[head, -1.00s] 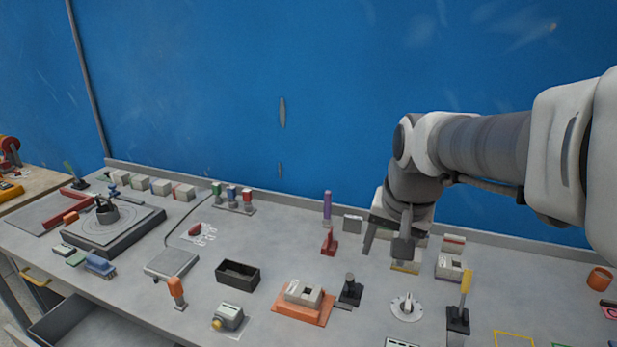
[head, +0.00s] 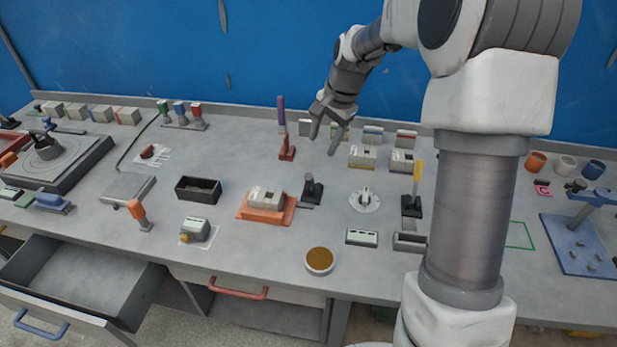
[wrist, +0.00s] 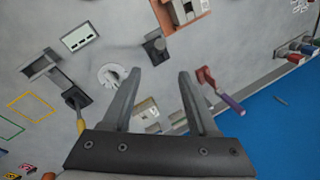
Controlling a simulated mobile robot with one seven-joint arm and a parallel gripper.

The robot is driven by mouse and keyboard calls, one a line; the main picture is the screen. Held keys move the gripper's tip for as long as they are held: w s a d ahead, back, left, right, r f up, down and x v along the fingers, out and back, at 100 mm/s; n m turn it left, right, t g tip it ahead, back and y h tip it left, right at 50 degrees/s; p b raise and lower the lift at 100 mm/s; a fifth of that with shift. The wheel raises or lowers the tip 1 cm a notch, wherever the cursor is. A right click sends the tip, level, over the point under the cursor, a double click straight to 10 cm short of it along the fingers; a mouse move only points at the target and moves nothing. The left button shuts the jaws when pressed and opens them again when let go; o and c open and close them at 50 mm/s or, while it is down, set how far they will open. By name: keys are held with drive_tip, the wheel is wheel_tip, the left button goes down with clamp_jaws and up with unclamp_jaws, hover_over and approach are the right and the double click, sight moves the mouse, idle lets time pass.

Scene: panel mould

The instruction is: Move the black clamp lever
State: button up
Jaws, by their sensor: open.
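The black clamp lever (head: 312,187) stands upright on a small dark base in the middle of the bench, right of the orange block fixture. In the wrist view the black lever (wrist: 154,46) shows just beyond the fingertips, slightly left of the gap between them. My gripper (head: 323,145) is open and empty, pointing down above the back of the bench, behind the black lever and apart from it. Its two fingers also show in the wrist view (wrist: 160,73), spread with nothing between them.
A red lever with a purple handle (head: 286,148) stands close left of my gripper. The orange fixture (head: 266,208) and white round dial (head: 365,200) flank the black lever. A yellow-handled lever (head: 414,190) stands farther right.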

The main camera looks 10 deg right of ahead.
sight(310, 186)
drive_tip(key=x, duration=1.6)
drive_tip(key=shift+s+f+p, duration=0.1)
drive_tip(key=shift+f+p, duration=0.2)
drive_tip(key=shift+p, duration=0.05)
clamp_jaws()
idle(0.6)
